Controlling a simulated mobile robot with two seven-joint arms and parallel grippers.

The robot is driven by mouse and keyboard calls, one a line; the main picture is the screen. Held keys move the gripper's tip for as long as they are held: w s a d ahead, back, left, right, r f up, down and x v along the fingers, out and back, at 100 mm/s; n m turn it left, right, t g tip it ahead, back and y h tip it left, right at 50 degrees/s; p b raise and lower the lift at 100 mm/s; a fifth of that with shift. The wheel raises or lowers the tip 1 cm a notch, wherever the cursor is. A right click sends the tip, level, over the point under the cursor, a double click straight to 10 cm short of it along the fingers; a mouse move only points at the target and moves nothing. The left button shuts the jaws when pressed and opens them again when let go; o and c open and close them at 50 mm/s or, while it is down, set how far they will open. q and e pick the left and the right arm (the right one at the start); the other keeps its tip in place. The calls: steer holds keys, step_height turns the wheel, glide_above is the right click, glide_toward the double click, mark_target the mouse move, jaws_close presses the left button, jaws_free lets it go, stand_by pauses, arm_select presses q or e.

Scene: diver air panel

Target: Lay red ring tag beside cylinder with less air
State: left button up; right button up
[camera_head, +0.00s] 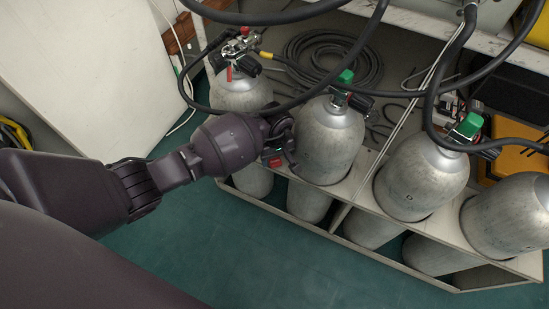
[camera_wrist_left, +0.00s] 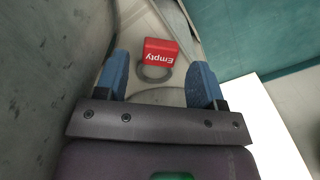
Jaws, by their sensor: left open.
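The red ring tag (camera_wrist_left: 161,50), marked "Empty", has a grey ring. It lies on the pale top board of the cylinder rack (camera_wrist_left: 133,40); its red part also shows in the head view (camera_head: 275,162), by the second cylinder from the left. My left gripper (camera_head: 283,147) is open and empty above the tag, its blue fingertips (camera_wrist_left: 158,80) on either side of the ring in the wrist view. Grey cylinders stand in the rack: a left one (camera_head: 240,93), a second one (camera_head: 332,142), a third (camera_head: 420,180) and a right one (camera_head: 512,215). No air reading is legible. My right gripper is out of view.
Black hoses (camera_head: 300,22) arch over the cylinders and a coiled hose (camera_head: 335,60) lies behind them. A white panel (camera_head: 85,70) leans at the left. The green floor (camera_head: 220,245) in front of the rack is clear.

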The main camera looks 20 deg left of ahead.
mark_target(275, 160)
arm_select(q)
step_height(275, 160, up, 10)
steer(key=p, duration=0.3)
steer(key=shift+r, duration=0.15)
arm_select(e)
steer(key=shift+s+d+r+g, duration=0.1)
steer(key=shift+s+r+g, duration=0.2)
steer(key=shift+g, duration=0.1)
